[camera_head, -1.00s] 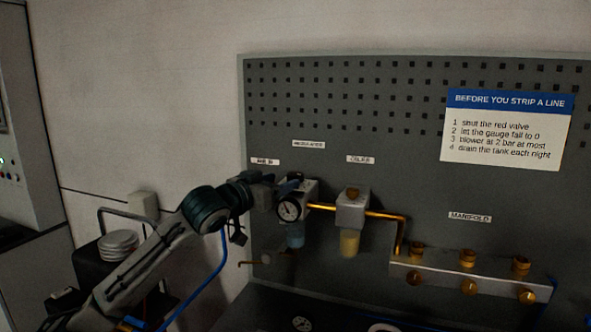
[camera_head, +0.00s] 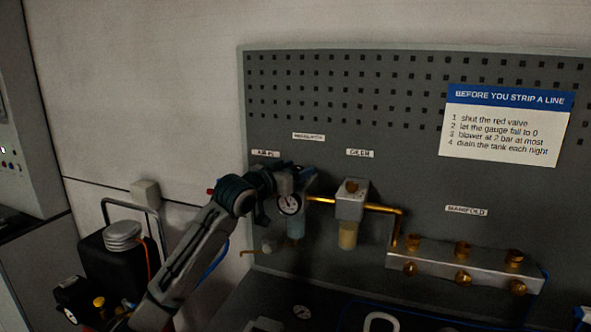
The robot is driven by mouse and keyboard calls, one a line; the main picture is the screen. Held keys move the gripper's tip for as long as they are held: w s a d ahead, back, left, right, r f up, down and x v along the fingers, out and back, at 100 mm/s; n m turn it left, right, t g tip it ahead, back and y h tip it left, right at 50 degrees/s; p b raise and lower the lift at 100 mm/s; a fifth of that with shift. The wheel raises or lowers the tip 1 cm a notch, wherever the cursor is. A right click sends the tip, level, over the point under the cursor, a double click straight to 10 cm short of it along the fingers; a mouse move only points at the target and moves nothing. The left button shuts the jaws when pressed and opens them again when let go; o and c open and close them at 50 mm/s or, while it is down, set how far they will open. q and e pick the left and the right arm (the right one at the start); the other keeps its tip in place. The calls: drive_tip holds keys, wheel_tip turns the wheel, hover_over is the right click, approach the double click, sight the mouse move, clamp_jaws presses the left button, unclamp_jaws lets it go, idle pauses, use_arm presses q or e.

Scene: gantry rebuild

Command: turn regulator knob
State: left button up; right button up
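The regulator (camera_head: 301,204) is mounted on the grey pegboard, with a round white-faced gauge (camera_head: 289,204) on its front and a bluish bowl (camera_head: 296,229) below. My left gripper (camera_head: 287,178) is at the top of the regulator, just above the gauge. The regulator knob is hidden behind the gripper and wrist. I cannot tell whether the fingers are open or around the knob. My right gripper is not in view.
The oiler (camera_head: 350,204) stands close right of the regulator, joined by brass pipe. The manifold (camera_head: 460,268) with brass fittings is lower right. A black compressor (camera_head: 112,262) stands left of my arm. A small red part (camera_head: 211,191) shows beside my wrist.

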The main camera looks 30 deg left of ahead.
use_arm(q)
drive_tip(key=c, duration=0.8)
drive_tip(key=shift+n+y, duration=0.3)
drive_tip(key=shift+y, duration=0.2)
drive_tip(key=n+y+p, duration=0.1)
drive_tip(key=y, duration=0.1)
drive_tip(key=shift+d+r+n+y, duration=0.1)
drive_tip(key=shift+d+n+y, duration=0.05)
drive_tip(key=shift+n+y, duration=0.25)
drive_tip(key=n+g+y, duration=0.1)
drive_tip(key=n+y, duration=0.1)
drive_tip(key=y, duration=0.2)
drive_tip(key=shift+n, duration=0.4)
drive_tip(key=n+g+y, duration=0.1)
drive_tip(key=y, duration=0.1)
drive_tip(key=n+g+y, duration=0.1)
drive_tip(key=shift+f+n+y+b, duration=0.2)
drive_tip(key=shift+n+y+b, duration=0.1)
drive_tip(key=shift+y+b, duration=0.1)
drive_tip(key=n+g+y+b, duration=0.2)
drive_tip(key=y, duration=0.1)
drive_tip(key=shift+n+g, duration=0.4)
drive_tip(key=shift+r+n+g+y+b, duration=0.1)
drive_tip(key=shift+n+g+y+b, duration=0.45)
drive_tip(key=shift+g+y, duration=0.25)
